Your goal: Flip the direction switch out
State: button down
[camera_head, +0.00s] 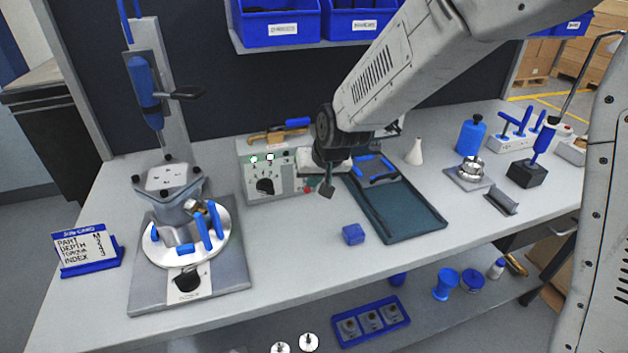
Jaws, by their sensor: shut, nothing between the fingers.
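A grey control box (270,194) stands at the back of the bench, left of centre. Its front carries a black knob (265,186), a lit green lamp (253,159), a lit white lamp (270,157), small toggles and a red part at its lower right. The lettering is too small to read, so I cannot tell which control is the direction switch. My gripper (326,191) is shut and empty, pointing down just right of the box front. My arm's wrist hides the box's right end.
A fixture with a round plate (222,240) and grey housing stands at left, beside a job card (86,247). A dark green tray (407,222) lies right of my gripper. A blue block (353,234) sits in front. Blue bins (280,28) hang above. The front middle bench is clear.

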jog(key=s+d+r, duration=0.4)
jog(key=s+r, duration=0.2)
jog(key=s, duration=0.4)
jog(key=shift+s+d+r, duration=0.15)
jog(key=shift+d+r, duration=0.2)
jog(key=shift+d, duration=0.05)
